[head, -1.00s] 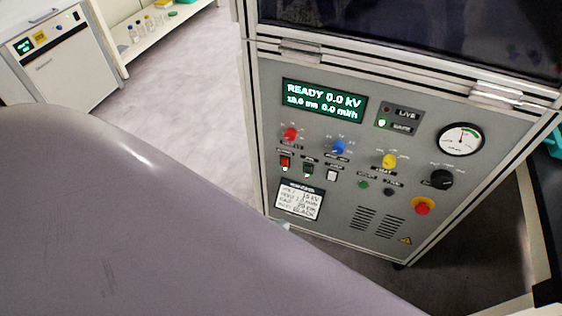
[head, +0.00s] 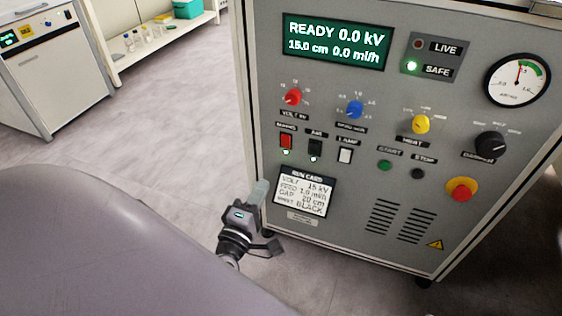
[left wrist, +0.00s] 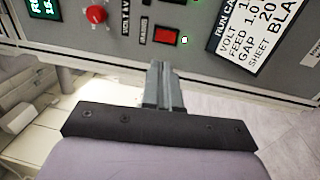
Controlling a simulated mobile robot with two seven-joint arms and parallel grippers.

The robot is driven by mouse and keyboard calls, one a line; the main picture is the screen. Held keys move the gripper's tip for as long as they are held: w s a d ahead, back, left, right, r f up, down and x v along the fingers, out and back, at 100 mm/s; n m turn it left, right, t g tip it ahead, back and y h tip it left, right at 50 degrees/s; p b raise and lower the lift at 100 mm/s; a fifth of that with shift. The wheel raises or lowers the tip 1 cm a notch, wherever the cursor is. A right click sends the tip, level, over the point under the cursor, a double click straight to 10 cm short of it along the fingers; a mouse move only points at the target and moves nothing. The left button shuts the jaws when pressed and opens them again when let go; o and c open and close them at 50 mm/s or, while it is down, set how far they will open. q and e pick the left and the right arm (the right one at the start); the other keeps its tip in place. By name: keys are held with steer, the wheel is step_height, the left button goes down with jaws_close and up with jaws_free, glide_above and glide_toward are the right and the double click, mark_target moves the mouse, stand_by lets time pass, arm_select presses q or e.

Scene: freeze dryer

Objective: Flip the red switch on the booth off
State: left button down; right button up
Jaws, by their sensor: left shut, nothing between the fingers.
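The red switch (head: 286,141) is on the grey booth panel (head: 350,240), below the red knob, with a lit indicator under it. In the left wrist view the red switch (left wrist: 165,36) sits ahead of the fingertips, with a green light beside it. My left gripper (head: 259,190) is shut and empty, below and left of the switch, near the run card's left edge. It also shows in the left wrist view (left wrist: 157,68), apart from the switch. My right gripper is not in view.
A black switch (head: 315,148) and a white switch (head: 345,156) stand to the right of the red one. The run card (head: 305,193) is below. A red emergency button (head: 462,190) is at the right. Open floor lies left of the booth.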

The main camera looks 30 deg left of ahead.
mark_target(285, 140)
arm_select(q)
steer(key=shift+a+f+n, duration=0.1)
steer(key=shift+a+n, duration=0.05)
steer(key=shift+n, duration=0.15)
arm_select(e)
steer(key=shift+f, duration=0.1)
arm_select(q)
steer(key=b+x, duration=0.2)
steer(key=x, duration=1)
steer(key=shift+w+a+f, duration=0.1)
steer(key=shift+w, duration=0.25)
steer(key=shift+w+a, duration=0.15)
steer(key=shift+w, duration=0.5)
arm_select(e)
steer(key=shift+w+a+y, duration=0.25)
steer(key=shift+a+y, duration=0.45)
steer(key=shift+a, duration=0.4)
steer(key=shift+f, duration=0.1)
